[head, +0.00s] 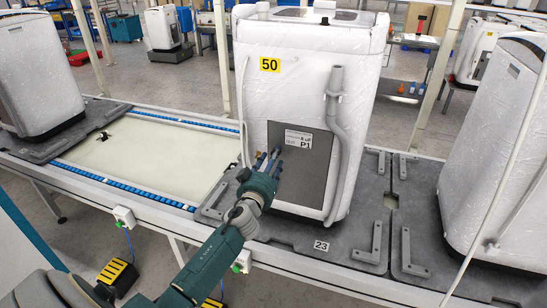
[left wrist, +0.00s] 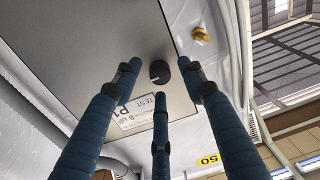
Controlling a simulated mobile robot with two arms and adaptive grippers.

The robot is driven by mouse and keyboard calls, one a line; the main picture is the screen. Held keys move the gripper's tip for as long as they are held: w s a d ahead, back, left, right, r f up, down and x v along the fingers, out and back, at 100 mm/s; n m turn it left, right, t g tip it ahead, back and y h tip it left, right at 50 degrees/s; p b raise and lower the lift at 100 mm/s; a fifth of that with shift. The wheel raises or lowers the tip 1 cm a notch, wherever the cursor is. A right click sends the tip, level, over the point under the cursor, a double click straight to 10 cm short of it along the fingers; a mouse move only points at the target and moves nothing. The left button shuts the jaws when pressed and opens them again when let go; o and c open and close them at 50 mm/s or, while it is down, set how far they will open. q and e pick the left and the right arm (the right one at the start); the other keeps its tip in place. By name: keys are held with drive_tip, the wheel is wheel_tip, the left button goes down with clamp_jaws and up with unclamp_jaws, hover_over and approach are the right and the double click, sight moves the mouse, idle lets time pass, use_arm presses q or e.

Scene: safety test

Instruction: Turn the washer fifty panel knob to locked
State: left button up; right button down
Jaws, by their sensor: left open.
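The washer (head: 310,90) marked 50 stands wrapped in white on a dark pallet, with a grey panel (head: 310,178) on its front, labelled P1. The dark round knob (left wrist: 159,72) with a pale pointer mark sits on the panel in the left wrist view. In the head view my arm and gripper hide the knob. My left gripper (head: 269,161) is open in front of the panel's left part. In the left wrist view its blue-black fingers (left wrist: 158,80) spread around the knob's position, apart from it as far as I can tell. My right gripper is not in view.
A grey hose (head: 335,130) hangs down the washer's front, right of my gripper. A yellow fitting (left wrist: 201,35) is beside the panel.

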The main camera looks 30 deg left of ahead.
use_arm(q)
drive_tip(key=shift+w+a, duration=0.1)
drive_tip(key=shift+w, duration=0.25)
clamp_jaws()
drive_tip(key=shift+m, duration=0.4)
drive_tip(key=m+b, duration=0.2)
drive_tip(key=m, duration=0.7)
drive_tip(key=m+t+b, duration=0.1)
drive_tip(key=m+b, duration=0.1)
drive_tip(key=m, duration=0.6)
drive_tip(key=shift+a+m+h, duration=0.1)
drive_tip(key=shift+m+h, duration=0.2)
drive_tip(key=shift+m, duration=0.1)
